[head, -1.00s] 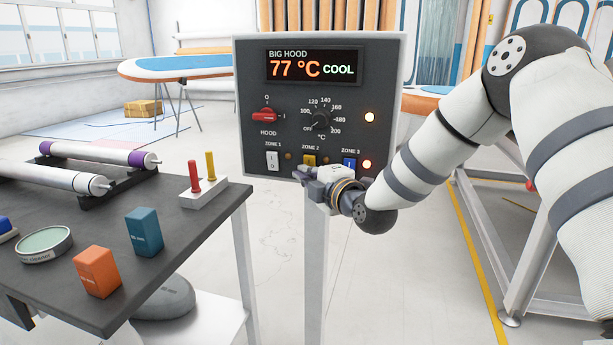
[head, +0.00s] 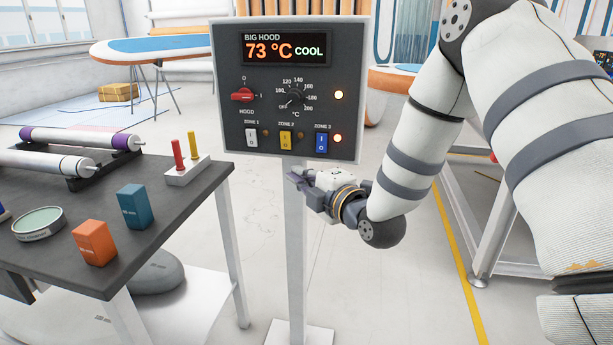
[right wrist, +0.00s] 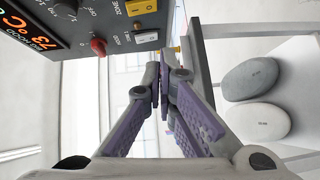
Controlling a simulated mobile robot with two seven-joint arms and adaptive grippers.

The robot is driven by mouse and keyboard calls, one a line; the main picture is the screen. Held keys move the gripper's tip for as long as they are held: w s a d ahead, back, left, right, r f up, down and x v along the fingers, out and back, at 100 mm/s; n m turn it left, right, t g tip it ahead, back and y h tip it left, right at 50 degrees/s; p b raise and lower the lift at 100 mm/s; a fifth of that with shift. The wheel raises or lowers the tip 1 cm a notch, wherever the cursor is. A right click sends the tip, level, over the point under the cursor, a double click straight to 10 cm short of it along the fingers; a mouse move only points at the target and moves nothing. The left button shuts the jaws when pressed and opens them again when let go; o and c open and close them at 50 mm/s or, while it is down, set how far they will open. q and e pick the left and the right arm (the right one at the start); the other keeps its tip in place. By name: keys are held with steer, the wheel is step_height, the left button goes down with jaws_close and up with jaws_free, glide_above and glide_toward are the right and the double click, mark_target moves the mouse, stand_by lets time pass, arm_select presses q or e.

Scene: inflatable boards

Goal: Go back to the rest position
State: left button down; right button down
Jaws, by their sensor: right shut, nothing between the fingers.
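My right gripper (head: 297,178) is shut and empty in the head view, just below the control panel (head: 228,106) and in front of its post. In the right wrist view its purple-padded fingers (right wrist: 161,88) meet at their tips with nothing between them. The panel reads 73 °C COOL and shows a red hood switch (head: 243,95), a black temperature dial (head: 291,98) and three zone switches. The gripper looks apart from the zone switches. My left gripper does not show.
A dark table (head: 160,232) stands at the left with rollers, an orange box (head: 95,243), a blue box (head: 135,206) and a holder with red and yellow handles (head: 186,170). A metal frame (head: 492,235) stands at the right.

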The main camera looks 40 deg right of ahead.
steer(key=shift+s+f, duration=0.15)
steer(key=shift+s, duration=0.3)
steer(key=s+a+f+m+g, duration=0.35)
steer(key=s+f, duration=0.25)
steer(key=f, duration=0.3)
steer(key=s+a+f+m+g+y, duration=0.1)
steer(key=s+a+f+m+g, duration=0.2)
steer(key=s+f, duration=0.45)
steer(key=s+a+f+m+g, duration=0.2)
steer(key=s+a+f+g, duration=0.15)
steer(key=f, duration=0.65)
steer(key=s+a+f+m+g, duration=0.1)
steer(key=s+f+m+g, duration=0.1)
steer(key=s, duration=0.7)
steer(key=s+a+f+m+g, duration=0.1)
steer(key=s+f+m+g, duration=0.1)
steer(key=s, duration=0.7)
steer(key=s+a+f+m+g, duration=0.1)
steer(key=s+m+g, duration=0.3)
steer(key=s, duration=0.5)
steer(key=shift+s+a+f+g, duration=0.3)
steer(key=shift+a+f+g, duration=0.1)
steer(key=shift+f+g, duration=0.4)
